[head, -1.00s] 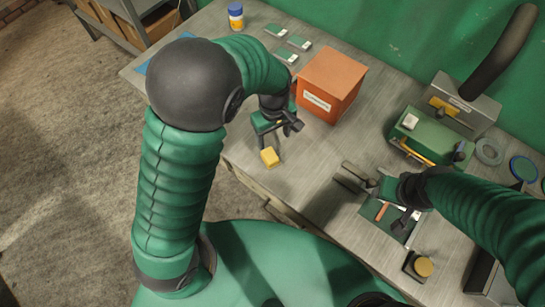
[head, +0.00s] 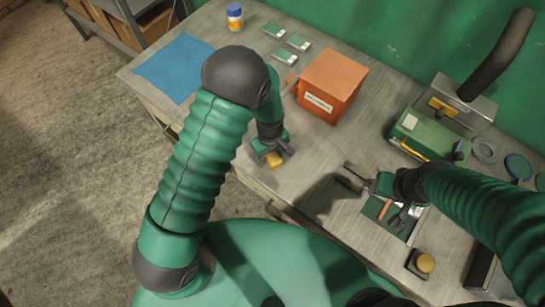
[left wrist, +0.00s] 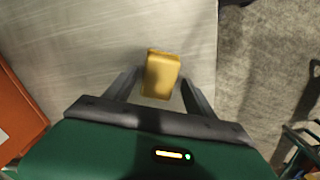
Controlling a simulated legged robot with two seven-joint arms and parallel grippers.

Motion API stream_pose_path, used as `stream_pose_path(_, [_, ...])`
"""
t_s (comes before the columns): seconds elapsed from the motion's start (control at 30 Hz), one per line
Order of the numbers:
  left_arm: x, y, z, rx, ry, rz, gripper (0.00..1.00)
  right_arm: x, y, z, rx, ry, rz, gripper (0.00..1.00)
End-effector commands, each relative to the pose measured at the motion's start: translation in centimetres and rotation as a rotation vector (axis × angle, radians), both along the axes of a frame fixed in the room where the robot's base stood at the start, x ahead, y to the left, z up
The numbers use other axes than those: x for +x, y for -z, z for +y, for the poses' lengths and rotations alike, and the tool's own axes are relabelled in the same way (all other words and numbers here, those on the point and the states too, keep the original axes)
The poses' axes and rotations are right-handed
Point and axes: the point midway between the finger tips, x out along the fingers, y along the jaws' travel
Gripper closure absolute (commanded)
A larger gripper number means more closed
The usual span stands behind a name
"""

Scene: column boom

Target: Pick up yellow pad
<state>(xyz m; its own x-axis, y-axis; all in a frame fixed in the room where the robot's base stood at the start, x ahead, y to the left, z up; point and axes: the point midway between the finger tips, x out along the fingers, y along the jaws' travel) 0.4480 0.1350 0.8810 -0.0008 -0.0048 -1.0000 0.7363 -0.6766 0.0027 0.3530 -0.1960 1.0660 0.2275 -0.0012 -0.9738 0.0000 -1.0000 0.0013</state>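The yellow pad (head: 275,161) is a small block on the grey bench near its front edge. My left gripper (head: 273,156) is down over it and hides part of it in the head view. In the left wrist view the pad (left wrist: 161,74) sits between the two finger tips of my left gripper (left wrist: 160,80). The fingers are apart, with narrow gaps beside the pad; contact is not clear. My right gripper (head: 354,177) hovers over the bench to the right, with its fingers apart and empty.
An orange box (head: 328,88) stands behind the left gripper. A green machine (head: 428,133), a dark green tray (head: 392,217) and a yellow-topped block (head: 425,264) are at right.

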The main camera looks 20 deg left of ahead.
Motion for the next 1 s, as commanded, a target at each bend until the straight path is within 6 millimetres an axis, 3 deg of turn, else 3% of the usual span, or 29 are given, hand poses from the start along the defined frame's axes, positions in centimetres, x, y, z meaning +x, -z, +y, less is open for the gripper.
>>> stream_pose_path(0.03, [0.0,0.0,-0.2,0.001,0.001,0.000,0.44,0.0,0.0,0.0,0.000,0.000,0.000,0.50])
stream_pose_path(0.47, [0.0,-0.1,-0.5,0.004,0.003,0.000,0.99,0.0,0.0,0.0,0.000,0.000,0.000,0.50])
stream_pose_path(0.77, [0.1,-0.3,-0.2,0.001,0.001,-0.001,1.00,0.0,0.1,0.0,0.000,0.000,0.000,0.50])
stream_pose_path(1.0, [0.1,-2.8,-0.4,0.004,0.003,-0.003,1.00,0.0,0.7,0.0,0.000,0.000,0.000,0.50])
